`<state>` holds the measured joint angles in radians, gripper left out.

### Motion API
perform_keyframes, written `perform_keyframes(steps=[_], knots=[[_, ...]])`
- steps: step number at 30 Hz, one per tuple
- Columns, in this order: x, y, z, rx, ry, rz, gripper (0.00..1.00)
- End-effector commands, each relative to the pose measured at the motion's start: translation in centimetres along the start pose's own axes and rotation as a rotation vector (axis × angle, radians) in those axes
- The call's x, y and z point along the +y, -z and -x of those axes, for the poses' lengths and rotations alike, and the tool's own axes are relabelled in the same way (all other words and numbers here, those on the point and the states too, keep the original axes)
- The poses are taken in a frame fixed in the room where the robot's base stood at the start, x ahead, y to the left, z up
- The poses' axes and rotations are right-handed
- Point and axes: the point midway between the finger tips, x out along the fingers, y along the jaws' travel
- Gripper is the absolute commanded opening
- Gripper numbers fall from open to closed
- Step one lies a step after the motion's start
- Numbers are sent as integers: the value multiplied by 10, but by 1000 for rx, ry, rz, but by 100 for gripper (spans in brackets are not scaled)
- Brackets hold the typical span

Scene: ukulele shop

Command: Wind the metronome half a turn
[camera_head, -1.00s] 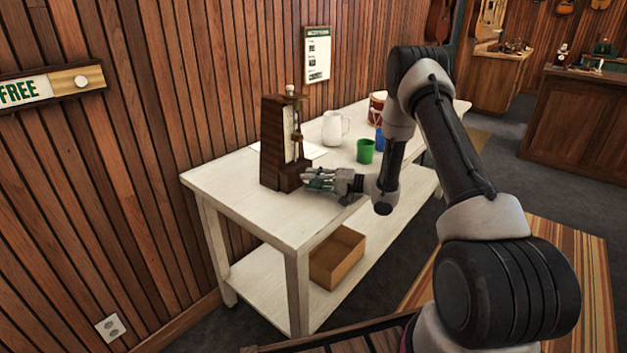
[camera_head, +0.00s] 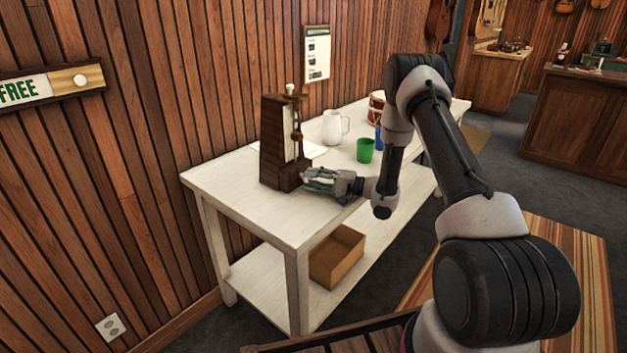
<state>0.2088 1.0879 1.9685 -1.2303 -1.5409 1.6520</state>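The metronome (camera_head: 276,150) is a tall dark wooden tapered case with a pale front strip and a pendulum rod. It stands upright near the left end of the white table (camera_head: 245,200). My gripper (camera_head: 306,181) is low at the right side of its base, with the fingertips at or very near the case. The winding key is not visible; the gripper hides that spot. The fingers look rolled about the wrist axis, and I cannot tell whether they are shut on anything.
A green cup (camera_head: 365,150), a white pitcher (camera_head: 332,128), a blue item (camera_head: 379,138) and a red drum (camera_head: 377,107) stand farther along the table. A paper sheet (camera_head: 312,149) lies behind the metronome. An open box (camera_head: 337,257) sits on the lower shelf. The table's front left is clear.

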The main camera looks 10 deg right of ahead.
Motion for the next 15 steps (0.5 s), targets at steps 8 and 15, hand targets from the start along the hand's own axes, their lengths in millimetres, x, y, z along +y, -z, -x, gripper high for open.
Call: perform_keyframes(steps=[8, 15], knots=[[0, 0, 0, -1, 1, 0, 39], [0, 2, 23, 4, 1, 0, 39]])
